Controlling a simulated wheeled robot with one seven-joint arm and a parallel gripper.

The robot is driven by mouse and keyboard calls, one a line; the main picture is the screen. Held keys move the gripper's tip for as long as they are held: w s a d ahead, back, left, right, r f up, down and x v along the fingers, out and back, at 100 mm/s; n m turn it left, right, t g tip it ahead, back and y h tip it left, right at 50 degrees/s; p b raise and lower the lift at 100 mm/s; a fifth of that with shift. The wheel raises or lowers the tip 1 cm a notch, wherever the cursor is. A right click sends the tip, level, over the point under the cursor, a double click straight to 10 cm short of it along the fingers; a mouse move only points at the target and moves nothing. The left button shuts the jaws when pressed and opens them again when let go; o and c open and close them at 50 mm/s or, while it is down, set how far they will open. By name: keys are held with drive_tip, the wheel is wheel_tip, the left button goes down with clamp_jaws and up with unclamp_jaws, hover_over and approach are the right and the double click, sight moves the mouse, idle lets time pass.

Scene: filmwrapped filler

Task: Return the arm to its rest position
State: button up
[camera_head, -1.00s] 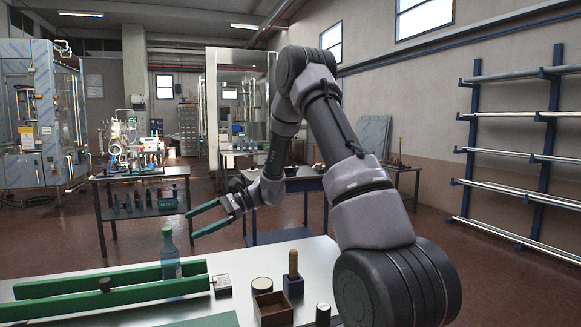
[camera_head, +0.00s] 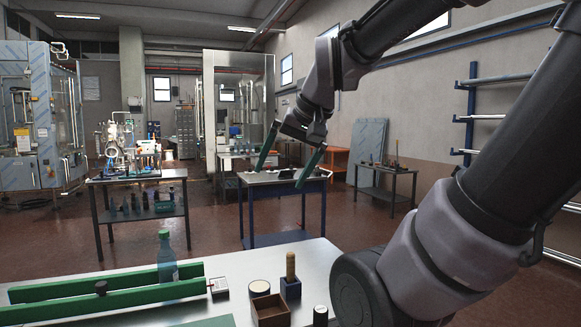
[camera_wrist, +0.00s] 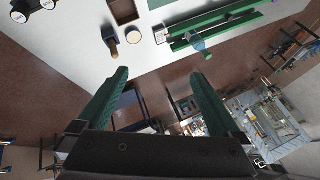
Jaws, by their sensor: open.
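My gripper (camera_head: 291,156) is open and empty, its two green fingers spread apart. In the head view it is raised in the air beyond the near table, in front of a table farther back. My arm reaches in from the right side. In the wrist view my gripper (camera_wrist: 155,95) also shows nothing between its fingers, with the near table at the top of the picture.
The near table (camera_head: 225,265) holds a clear bottle (camera_head: 167,262) between green rails (camera_head: 110,298), a brown box (camera_head: 270,311), a wooden-handled tool (camera_head: 291,268) and a round pot (camera_head: 260,287). A blue-legged table (camera_head: 283,240) stands behind. The floor between is clear.

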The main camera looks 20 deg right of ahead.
drive_tip(key=shift+s+d+r+t+h, duration=0.3)
drive_tip(key=shift+s+d+t, duration=0.3)
